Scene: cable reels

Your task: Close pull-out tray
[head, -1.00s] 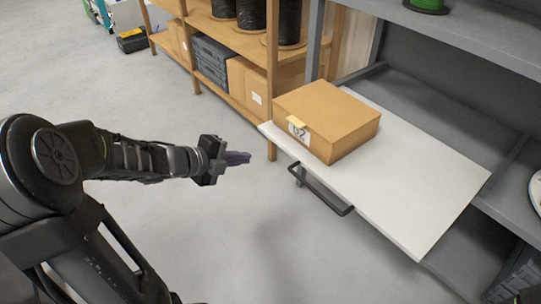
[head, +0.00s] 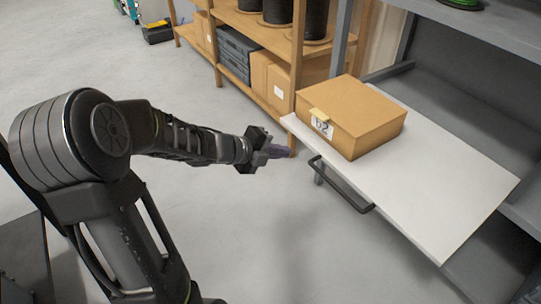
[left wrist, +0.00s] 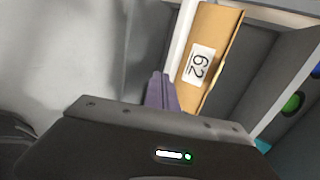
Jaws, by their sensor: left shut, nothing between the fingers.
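The white pull-out tray (head: 440,215) sticks out of the grey shelf unit at the right of the head view. A black bar handle (head: 340,186) runs along its front edge. A cardboard box (head: 352,112) labelled 62 sits on the tray near its far left corner. It also shows in the left wrist view (left wrist: 218,30). My left gripper (head: 288,153), with purple fingers, is shut and empty. It appears in front of the tray's left front corner, apart from the handle. The fingers also show in the left wrist view (left wrist: 161,92). My right gripper is out of view.
A wooden rack (head: 262,38) with black reels, cardboard boxes and grey cases stands behind, left of the grey shelf unit (head: 480,135). A green reel (head: 462,3) lies on the upper shelf. The grey floor (head: 240,225) before the tray is clear.

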